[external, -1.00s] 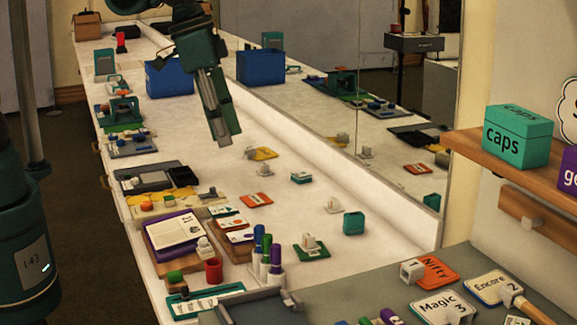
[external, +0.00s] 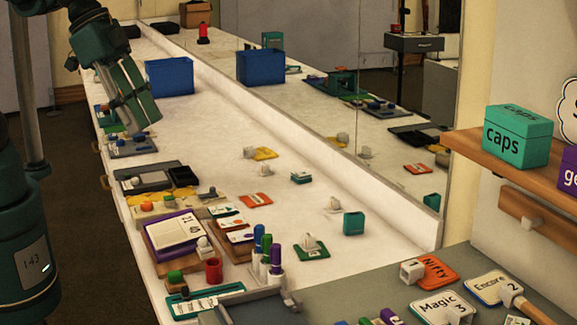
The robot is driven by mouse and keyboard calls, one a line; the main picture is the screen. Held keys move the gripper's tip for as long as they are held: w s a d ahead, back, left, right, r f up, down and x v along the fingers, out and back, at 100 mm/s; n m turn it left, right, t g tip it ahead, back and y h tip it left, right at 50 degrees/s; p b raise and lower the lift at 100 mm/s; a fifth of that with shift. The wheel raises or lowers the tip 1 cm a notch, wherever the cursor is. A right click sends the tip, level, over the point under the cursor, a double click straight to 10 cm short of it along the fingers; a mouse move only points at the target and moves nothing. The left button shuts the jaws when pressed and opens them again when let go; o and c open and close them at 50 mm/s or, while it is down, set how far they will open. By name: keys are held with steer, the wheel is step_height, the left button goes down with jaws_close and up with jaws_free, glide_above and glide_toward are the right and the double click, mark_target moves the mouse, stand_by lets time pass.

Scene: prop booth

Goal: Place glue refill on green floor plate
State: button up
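A green plate (external: 323,253) lies flat on the white bench, right of the markers, with a small pale object (external: 309,241) on it. Another green plate may be hidden behind my gripper. I cannot make out which thing is the glue refill; several small pale pieces stand about, one at the yellow plate (external: 265,154) and one on the bare bench (external: 334,204). My gripper (external: 141,128) points down over the bench's left edge, just above a grey board (external: 127,150) with small bluish pieces. I cannot tell whether its fingers are apart or hold anything.
A blue bin (external: 169,77) stands behind my gripper. A mirror (external: 400,150) lines the bench's right side and doubles things. A purple box (external: 172,237), a red cup (external: 213,270) and markers (external: 266,250) crowd the front left.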

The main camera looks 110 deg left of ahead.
steer(key=s+d+f+m+t, duration=0.1)
steer(key=s+d+f, duration=0.1)
steer(key=s, duration=0.6)
steer(key=shift+d+m+t, duration=0.3)
steer(key=shift+d+m, duration=0.1)
steer(key=shift+d, duration=0.5)
